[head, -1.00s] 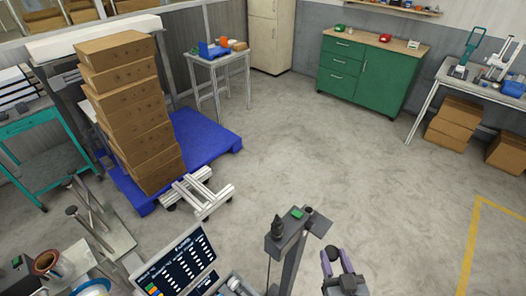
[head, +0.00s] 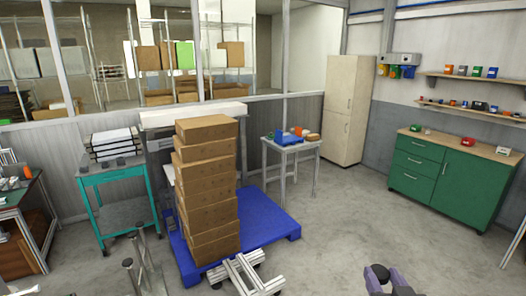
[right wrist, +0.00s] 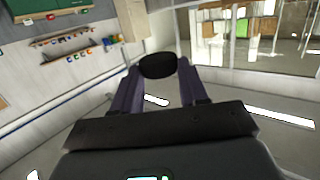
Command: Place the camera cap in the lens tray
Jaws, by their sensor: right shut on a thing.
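My right gripper (head: 380,278), with purple-grey fingers, is at the bottom edge of the head view. It is shut on the camera cap (head: 378,272), a small black round disc. In the right wrist view the cap (right wrist: 158,66) sits between the two fingertips (right wrist: 158,72), held above the floor. No lens tray can be made out for certain. A blue bin (head: 289,138) stands on a small light table (head: 291,148) at the back, well apart from the gripper. My left gripper is not in view.
Stacked cardboard boxes (head: 207,190) stand on a blue pallet (head: 270,222) left of centre. A grey aluminium frame (head: 246,276) lies in front. A green cabinet (head: 446,180) stands at the right, a teal cart (head: 122,214) at the left. The floor (head: 350,225) between pallet and cabinet is open.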

